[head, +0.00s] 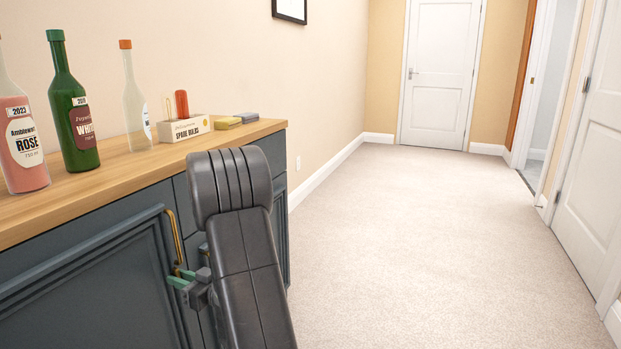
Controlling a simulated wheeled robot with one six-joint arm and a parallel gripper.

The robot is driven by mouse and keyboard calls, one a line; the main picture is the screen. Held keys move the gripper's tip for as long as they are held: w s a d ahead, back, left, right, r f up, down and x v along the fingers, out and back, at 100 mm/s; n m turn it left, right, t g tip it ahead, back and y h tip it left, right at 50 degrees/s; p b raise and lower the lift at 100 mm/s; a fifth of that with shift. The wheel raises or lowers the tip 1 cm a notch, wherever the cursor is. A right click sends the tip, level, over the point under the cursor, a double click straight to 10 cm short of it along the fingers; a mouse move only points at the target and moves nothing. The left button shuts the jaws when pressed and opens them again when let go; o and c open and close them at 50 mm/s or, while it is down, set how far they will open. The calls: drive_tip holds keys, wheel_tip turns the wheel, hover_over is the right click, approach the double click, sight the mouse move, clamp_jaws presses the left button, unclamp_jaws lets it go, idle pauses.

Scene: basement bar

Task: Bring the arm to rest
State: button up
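My arm is folded in front of the dark blue-grey cabinet (85,270) in the head view, its dark links rising from the bottom edge to a ribbed elbow. My gripper (181,278), with green fingertips, is low beside the elbow's forearm. Its fingertips are at the lower end of a brass cabinet handle (173,235), and overlap it in the picture. I cannot tell whether they touch or enclose the handle. The fingertips are small and partly overlapped, so the opening between them is unclear.
On the wooden counter (125,180) stand a rosé bottle (22,135), a green wine bottle (72,110), a clear bottle (134,105), a white labelled box (185,128) and sponge-like blocks (228,122). Open carpet (430,240) lies to the right, with a closed white door (438,70) beyond.

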drive_tip(key=shift+m+p, duration=2.5)
drive_tip(key=shift+p, duration=0.1)
